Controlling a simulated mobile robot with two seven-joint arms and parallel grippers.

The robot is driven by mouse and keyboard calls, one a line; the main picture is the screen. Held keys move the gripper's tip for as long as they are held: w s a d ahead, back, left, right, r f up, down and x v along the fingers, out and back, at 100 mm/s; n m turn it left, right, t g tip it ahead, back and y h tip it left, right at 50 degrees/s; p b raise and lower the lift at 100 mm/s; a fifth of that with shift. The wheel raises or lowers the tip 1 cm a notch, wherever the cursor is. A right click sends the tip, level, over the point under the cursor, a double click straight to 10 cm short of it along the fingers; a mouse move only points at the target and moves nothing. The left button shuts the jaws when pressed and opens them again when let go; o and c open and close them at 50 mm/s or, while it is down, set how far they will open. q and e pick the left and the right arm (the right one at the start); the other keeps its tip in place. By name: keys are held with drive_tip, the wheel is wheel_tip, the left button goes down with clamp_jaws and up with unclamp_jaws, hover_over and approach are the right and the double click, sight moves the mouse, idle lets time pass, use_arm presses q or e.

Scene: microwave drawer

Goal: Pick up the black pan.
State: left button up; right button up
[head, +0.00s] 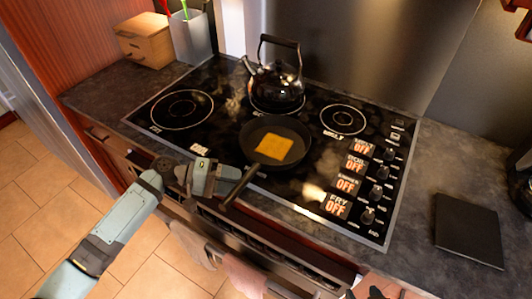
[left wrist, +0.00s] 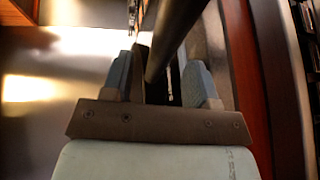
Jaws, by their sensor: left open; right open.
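The black pan (head: 262,150) sits on the front middle of the stovetop with a flat yellow-orange piece of food (head: 274,146) in it. Its dark handle (head: 240,187) points toward the front edge. My left gripper (head: 228,178) is at the handle, just past the stove's front edge. In the left wrist view, the open fingers (left wrist: 160,82) stand on either side of a dark bar, which looks like the pan handle (left wrist: 172,45). Whether a finger touches it I cannot tell.
A black kettle (head: 276,82) stands right behind the pan. Control knobs (head: 375,192) line the stove's right side. A wooden box (head: 146,40) and a utensil holder (head: 190,38) stand at the back left. A dark board (head: 469,236) lies on the right counter. Towels (head: 243,274) hang in front.

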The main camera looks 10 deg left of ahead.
sight(243, 181)
use_arm(q)
drive_tip(key=x, duration=0.3)
drive_tip(key=shift+w+d, duration=0.1)
drive_tip(key=shift+d, duration=0.1)
clamp_jaws()
drive_tip(key=shift+r, duration=0.1)
